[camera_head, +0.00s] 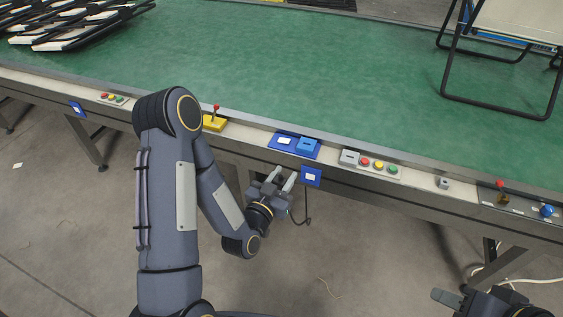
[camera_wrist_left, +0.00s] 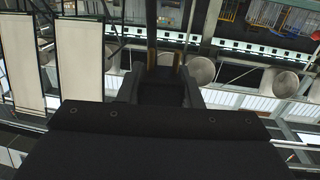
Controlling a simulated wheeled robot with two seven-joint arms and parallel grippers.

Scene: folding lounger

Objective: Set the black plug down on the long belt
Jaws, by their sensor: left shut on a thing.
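My left gripper (camera_head: 281,181) is in front of the long belt's near edge, below the blue panel. In the left wrist view its fingers (camera_wrist_left: 160,88) are shut on a dark block, the black plug (camera_wrist_left: 160,90), with two brownish prong-like strips beyond it. In the head view the plug is hardly visible between the fingers. The long belt (camera_head: 290,75) is a wide green surface behind the rail. My right gripper (camera_head: 447,299) is partly in view at the bottom right, and its jaw opening cannot be made out.
Along the rail are a yellow joystick box (camera_head: 214,123), a blue panel (camera_head: 293,144) and a button box (camera_head: 370,163). Black-framed folded loungers (camera_head: 75,25) lie at the belt's far left. A standing lounger frame (camera_head: 500,65) is at the right. The belt's middle is clear.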

